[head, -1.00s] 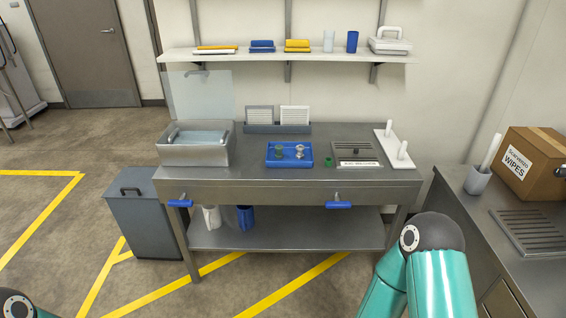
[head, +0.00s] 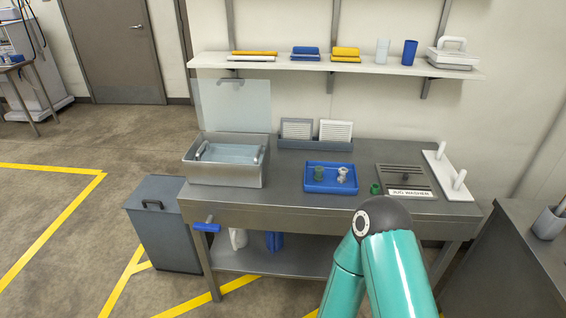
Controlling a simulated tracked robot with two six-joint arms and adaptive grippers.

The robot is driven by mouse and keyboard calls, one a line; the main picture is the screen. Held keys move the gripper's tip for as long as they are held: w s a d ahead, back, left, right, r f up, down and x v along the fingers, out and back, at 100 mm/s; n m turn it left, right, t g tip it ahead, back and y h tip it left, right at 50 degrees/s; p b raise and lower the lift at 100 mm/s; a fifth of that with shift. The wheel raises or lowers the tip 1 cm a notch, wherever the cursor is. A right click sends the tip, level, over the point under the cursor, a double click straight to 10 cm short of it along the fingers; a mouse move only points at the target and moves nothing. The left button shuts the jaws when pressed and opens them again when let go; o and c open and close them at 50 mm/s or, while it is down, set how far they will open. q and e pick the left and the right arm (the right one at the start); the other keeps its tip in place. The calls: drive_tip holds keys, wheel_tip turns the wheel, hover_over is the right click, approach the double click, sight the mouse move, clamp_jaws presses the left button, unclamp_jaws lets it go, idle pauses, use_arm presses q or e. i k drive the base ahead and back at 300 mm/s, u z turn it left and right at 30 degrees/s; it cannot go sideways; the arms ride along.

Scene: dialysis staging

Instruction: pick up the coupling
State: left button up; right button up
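Small fitting-like parts that could be the coupling stand on the table; I cannot tell which one it is. A green part (head: 319,174) and a pale whitish part (head: 343,175) stand side by side on the blue tray (head: 328,188). Another small green part (head: 375,189) stands on the bare table top, between the tray and the jug washer. Neither gripper is in view. Only teal links of one of my arms show at the bottom right, well in front of the parts.
The steel table (head: 285,199) carries a basin (head: 224,174) at left, the jug washer plate (head: 409,193) and a white peg board (head: 444,165) at right. A grey bin (head: 160,225) stands left. A wall shelf (head: 338,66) hangs above. A side counter (head: 528,240) bounds the right.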

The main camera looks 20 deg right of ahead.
sight(317, 178)
drive_tip(key=i, duration=0.95)
drive_tip(key=z, duration=0.55)
